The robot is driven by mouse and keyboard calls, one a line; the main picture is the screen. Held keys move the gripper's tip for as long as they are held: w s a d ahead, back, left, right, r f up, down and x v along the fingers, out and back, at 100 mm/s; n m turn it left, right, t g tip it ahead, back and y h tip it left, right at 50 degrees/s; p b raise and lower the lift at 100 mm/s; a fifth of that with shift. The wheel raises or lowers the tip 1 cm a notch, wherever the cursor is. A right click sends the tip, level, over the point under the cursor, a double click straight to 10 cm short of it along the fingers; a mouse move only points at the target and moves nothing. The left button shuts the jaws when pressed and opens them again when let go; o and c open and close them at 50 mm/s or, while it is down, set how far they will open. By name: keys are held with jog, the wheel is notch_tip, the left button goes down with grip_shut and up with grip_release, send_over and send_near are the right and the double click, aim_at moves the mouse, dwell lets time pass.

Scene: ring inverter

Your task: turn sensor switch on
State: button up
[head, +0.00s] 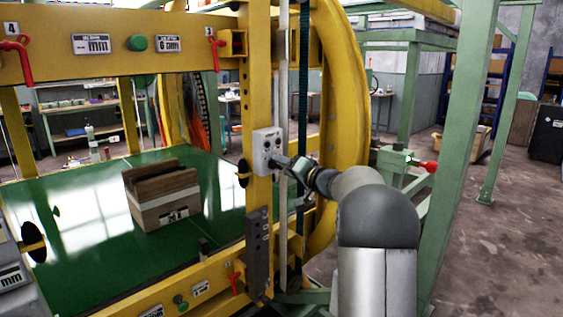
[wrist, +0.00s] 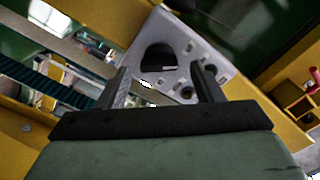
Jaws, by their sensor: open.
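A light grey switch panel (head: 267,151) is fixed to the yellow upright post. In the wrist view the panel (wrist: 190,50) fills the middle top and appears tilted. A dark, rounded knob-like part (wrist: 158,58) shows on it, with small dark round parts (wrist: 187,93) lower down. I cannot read the switch's setting. My gripper (head: 284,163) is close to the panel in the head view. In the wrist view my gripper (wrist: 161,76) is open, with one finger on each side of the dark part. I cannot tell whether the fingers touch the panel.
The yellow frame post (head: 259,80) and large yellow ring (head: 347,100) stand close around my gripper. A green table (head: 95,240) carries a wooden block (head: 162,197) at left. A green post (head: 463,130) stands right of my arm. Open floor (head: 510,250) lies farther right.

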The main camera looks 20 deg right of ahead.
jog(key=shift+x, duration=0.9)
jog(key=c, duration=1)
jog(key=shift+f+m+b, duration=0.15)
jog(key=shift+m+b, duration=0.15)
jog(key=shift+b, duration=0.15)
jog(key=shift+f+m+b, duration=0.15)
jog(key=shift+m+b, duration=0.95)
jog(key=shift+b, duration=0.05)
jog(key=m+b, duration=0.2)
jog(key=m, duration=0.2)
jog(key=m+b, duration=0.1)
jog(key=m, duration=0.4)
jog(key=shift+m+p, duration=0.3)
jog(key=shift+m, duration=1.7)
